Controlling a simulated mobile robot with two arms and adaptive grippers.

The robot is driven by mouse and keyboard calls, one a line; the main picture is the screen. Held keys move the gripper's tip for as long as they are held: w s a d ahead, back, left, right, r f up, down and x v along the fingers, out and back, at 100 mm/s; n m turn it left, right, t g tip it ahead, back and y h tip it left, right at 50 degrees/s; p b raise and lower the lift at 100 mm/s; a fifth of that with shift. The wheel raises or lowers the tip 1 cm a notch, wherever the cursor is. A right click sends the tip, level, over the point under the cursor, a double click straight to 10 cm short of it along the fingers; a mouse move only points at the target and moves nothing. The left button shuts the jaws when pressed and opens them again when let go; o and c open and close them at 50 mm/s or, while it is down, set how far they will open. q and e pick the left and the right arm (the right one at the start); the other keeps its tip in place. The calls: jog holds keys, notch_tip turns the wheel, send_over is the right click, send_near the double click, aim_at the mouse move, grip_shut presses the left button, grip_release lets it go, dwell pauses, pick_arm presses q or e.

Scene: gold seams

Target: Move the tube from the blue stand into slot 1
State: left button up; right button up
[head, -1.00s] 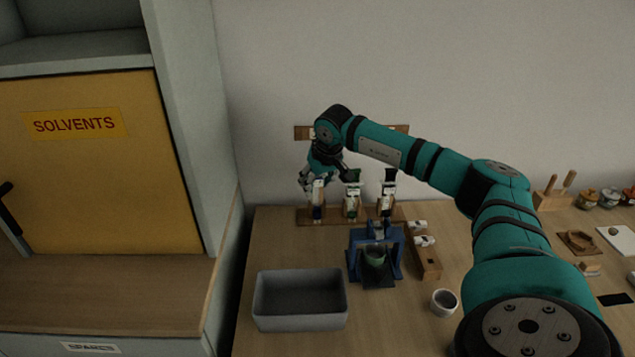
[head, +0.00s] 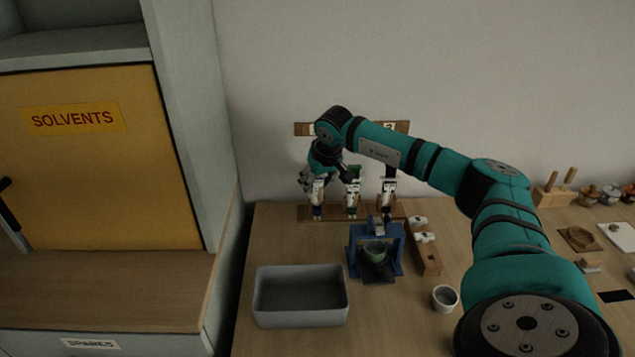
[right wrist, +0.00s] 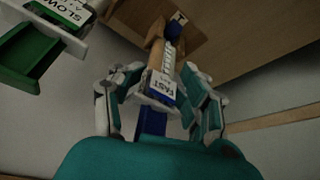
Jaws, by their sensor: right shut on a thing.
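My right gripper (head: 318,182) is shut on a tube at the left end of the wooden rack (head: 300,212) by the wall. In the right wrist view this tube (right wrist: 163,84) has blue ends and a label reading FAST, with the gripper's fingers on both sides of it. It stands upright, its lower end at the rack. The blue stand (head: 356,234) is in front of the rack with a green cup-like thing (head: 374,249) in it; I see no clear tube there. My left gripper is out of view.
A green-ended item labelled SLOW (right wrist: 68,12) and a dark-topped one (head: 387,195) stand right of the held tube. A grey bin (head: 300,318), a wooden block with white pieces (head: 430,262) and a small cup (head: 445,297) are nearer. A solvents cabinet (head: 110,180) is at left.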

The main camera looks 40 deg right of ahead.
jog(key=shift+f, duration=0.8)
dwell(1.1)
jog(key=o, duration=1.5)
jog(key=shift+c, duration=1.3)
jog(key=shift+r, duration=0.1)
